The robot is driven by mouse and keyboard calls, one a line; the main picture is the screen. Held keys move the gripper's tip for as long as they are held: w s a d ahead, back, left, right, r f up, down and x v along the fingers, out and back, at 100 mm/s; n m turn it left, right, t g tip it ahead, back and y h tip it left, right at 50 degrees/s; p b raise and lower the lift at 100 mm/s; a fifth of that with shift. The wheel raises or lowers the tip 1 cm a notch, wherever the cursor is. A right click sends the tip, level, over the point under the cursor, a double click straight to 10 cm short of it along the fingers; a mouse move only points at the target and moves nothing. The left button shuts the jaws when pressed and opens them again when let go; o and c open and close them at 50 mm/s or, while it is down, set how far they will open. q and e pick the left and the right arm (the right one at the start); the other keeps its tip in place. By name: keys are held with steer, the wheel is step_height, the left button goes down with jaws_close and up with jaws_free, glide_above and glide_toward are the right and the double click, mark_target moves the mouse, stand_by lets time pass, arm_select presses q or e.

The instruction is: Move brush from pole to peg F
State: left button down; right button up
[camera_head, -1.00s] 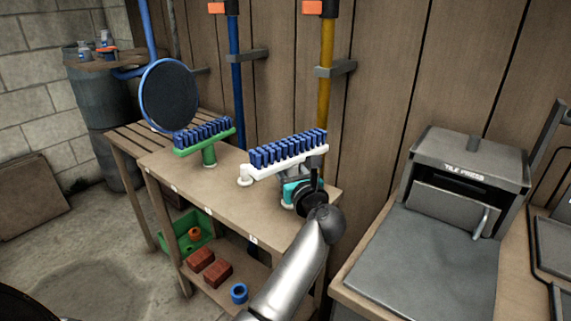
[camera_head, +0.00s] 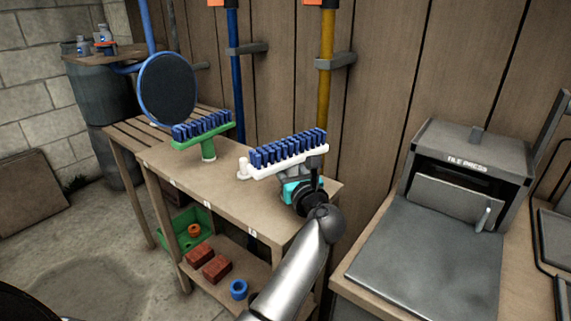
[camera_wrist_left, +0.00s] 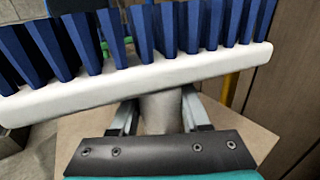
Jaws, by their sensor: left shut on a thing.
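The white brush (camera_head: 290,167) with blue bristles is held level above the right end of the bench, bristles up. My left gripper (camera_head: 301,181), with teal parts, is shut on its white neck (camera_wrist_left: 161,112), which shows between the fingers in the left wrist view. A white peg (camera_head: 243,166) stands beside the brush's left end; I cannot tell whether they touch. A blue pole (camera_head: 236,90) and a yellow pole (camera_head: 325,95) stand at the wall. Labels along the bench edge are too small to read. My right gripper is out of view.
A green brush (camera_head: 203,132) stands upright on the wooden bench (camera_head: 225,184). A round dark disc (camera_head: 168,90) is behind it. The tile press (camera_head: 470,170) stands to the right. Red blocks (camera_head: 215,268) and a green tray (camera_head: 178,238) are on the lower shelf.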

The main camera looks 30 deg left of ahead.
arm_select(q)
steer(key=shift+f+b, duration=0.5)
steer(key=shift+f, duration=0.15)
steer(key=shift+f, duration=0.2)
steer(key=shift+f+b, duration=0.25)
steer(key=shift+b, duration=0.15)
jaws_free()
stand_by(0.7)
stand_by(0.4)
